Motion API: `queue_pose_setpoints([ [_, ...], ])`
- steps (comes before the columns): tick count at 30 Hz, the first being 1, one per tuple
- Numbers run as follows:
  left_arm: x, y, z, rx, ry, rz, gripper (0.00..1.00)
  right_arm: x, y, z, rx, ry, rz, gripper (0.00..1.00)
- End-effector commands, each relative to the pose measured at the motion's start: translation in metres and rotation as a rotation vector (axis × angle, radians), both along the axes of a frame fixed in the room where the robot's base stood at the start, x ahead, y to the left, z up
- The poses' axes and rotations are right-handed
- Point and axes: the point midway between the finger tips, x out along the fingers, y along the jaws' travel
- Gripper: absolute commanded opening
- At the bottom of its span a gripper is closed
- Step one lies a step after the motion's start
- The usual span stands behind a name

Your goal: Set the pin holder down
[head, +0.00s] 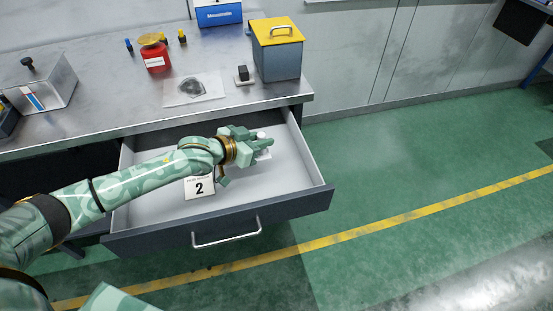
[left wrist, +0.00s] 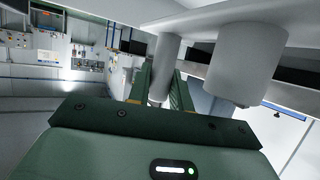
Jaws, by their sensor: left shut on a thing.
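The pin holder (head: 262,135) is a small white piece, mostly hidden by my left gripper (head: 264,146) in the head view. That gripper is shut on it, over the right part of the open drawer (head: 300,207). In the left wrist view, a slim white post (left wrist: 163,60) of the pin holder stands between the green fingers. A thicker white cylinder (left wrist: 248,65) is beside it, and both meet a white plate. I cannot tell whether the pin holder touches the drawer floor. My right gripper is not in view.
A white card marked 2 (head: 199,189) shows in the drawer below my wrist.

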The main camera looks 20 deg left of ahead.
Motion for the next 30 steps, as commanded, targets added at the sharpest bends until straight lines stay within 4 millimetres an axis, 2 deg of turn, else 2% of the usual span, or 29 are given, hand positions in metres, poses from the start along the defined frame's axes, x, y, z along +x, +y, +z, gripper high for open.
queue_pose_setpoints([
  [1,0.008,-0.010,-0.018,-0.004,0.004,0.000,0.00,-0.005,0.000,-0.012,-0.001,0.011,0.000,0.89],
  [4,0.018,-0.022,-0.039,-0.002,0.006,0.000,0.00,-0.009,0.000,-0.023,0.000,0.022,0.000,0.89],
  [14,0.033,-0.040,-0.062,-0.002,0.001,0.000,0.00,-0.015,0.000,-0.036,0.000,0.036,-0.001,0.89],
  [19,0.034,-0.041,-0.092,0.000,0.004,0.001,0.00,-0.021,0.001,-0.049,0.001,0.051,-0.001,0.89],
  [30,0.034,-0.041,-0.094,0.000,0.001,0.000,0.00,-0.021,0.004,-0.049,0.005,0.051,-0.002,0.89],
])
